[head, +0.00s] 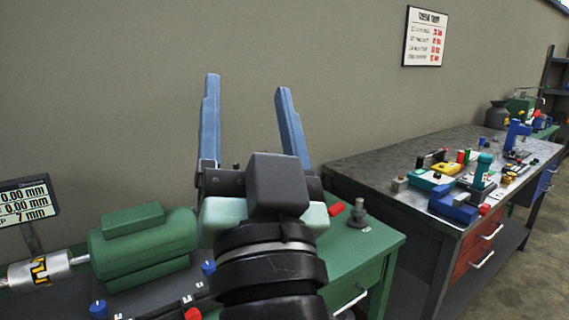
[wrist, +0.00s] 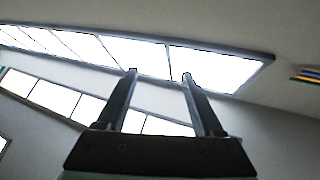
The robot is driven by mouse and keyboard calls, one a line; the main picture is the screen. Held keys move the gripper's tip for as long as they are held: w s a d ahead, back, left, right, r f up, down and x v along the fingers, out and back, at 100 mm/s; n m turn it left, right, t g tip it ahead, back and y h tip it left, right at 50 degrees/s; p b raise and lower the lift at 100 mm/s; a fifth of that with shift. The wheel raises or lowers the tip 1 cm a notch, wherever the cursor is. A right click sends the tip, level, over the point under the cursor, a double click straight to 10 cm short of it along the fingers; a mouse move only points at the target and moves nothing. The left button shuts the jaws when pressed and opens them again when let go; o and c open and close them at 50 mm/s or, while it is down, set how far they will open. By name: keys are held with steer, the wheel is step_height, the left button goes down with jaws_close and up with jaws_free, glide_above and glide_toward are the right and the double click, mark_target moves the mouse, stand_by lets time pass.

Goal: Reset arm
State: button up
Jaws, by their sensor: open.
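My gripper (head: 245,92) is raised in the middle of the head view, its two blue fingers pointing up and standing apart with nothing between them. In the wrist view my gripper (wrist: 159,76) also shows as two dark, spread fingers, empty, against bright ceiling panels (wrist: 215,68). My black wrist and arm rise from the bottom of the head view and hide part of the green bench behind them.
A green machine (head: 140,245) with a readout display (head: 27,203) is at left. A green bench (head: 375,243) holds a grey knob-like part (head: 358,214) and a red piece (head: 337,209). A grey workbench (head: 385,152) at right carries several tools. The wall around the fingers is clear.

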steer(key=s+d+r+n+t+h+p, duration=0.1)
steer(key=s+d+r+t+h+p, duration=0.2)
steer(key=s+r, duration=0.6)
step_height(320, 180, up, 13)
steer(key=w+h+p, duration=0.1)
steer(key=w+p, duration=0.1)
steer(key=p, duration=0.9)
steer(key=shift+p, duration=0.35)
